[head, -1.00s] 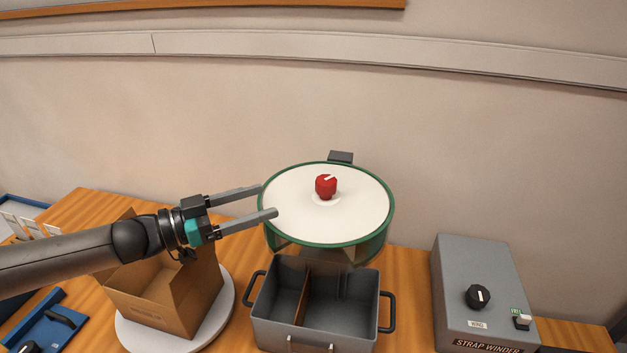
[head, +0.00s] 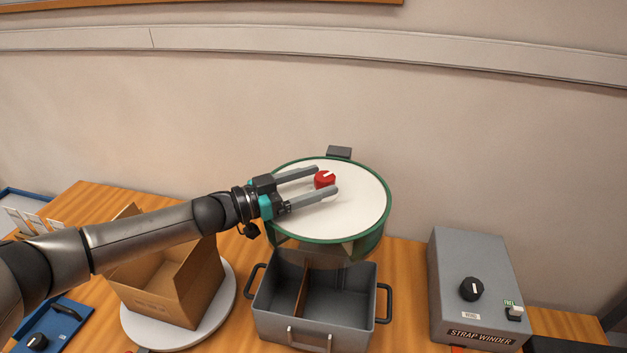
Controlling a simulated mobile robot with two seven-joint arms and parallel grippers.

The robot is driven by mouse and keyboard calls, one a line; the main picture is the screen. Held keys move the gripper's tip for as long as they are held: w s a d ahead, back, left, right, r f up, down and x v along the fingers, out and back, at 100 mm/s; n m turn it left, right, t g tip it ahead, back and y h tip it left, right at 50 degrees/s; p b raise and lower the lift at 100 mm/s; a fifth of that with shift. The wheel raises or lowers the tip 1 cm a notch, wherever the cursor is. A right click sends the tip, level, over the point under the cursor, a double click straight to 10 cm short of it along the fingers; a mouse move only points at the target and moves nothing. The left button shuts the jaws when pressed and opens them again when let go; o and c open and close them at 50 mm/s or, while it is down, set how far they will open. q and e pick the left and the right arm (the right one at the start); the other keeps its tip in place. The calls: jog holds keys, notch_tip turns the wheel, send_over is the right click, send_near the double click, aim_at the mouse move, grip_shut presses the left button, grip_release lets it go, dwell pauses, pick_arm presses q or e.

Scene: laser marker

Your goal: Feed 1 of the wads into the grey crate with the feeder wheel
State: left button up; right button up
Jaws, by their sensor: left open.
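The feeder wheel (head: 357,217) is a white disc with a green rim, standing behind the grey crate. The grey crate (head: 292,332) stands in front of and below the wheel, with black side handles and a brown divider (head: 302,290) inside. No wads show in the crate; the inside of the wheel is mostly hidden. My right gripper is not in view.
A cardboard box (head: 165,298) stands open on a round white plate (head: 226,302) left of the crate, partly behind my left arm. A grey strap winder box (head: 478,270) with a black knob stands at right. Wooden bench top (head: 405,285) shows bare between crate and winder.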

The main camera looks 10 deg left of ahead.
pick_arm(q)
jog(key=shift+c, duration=0.2)
grip_shut()
dwell(0.4)
dwell(0.3)
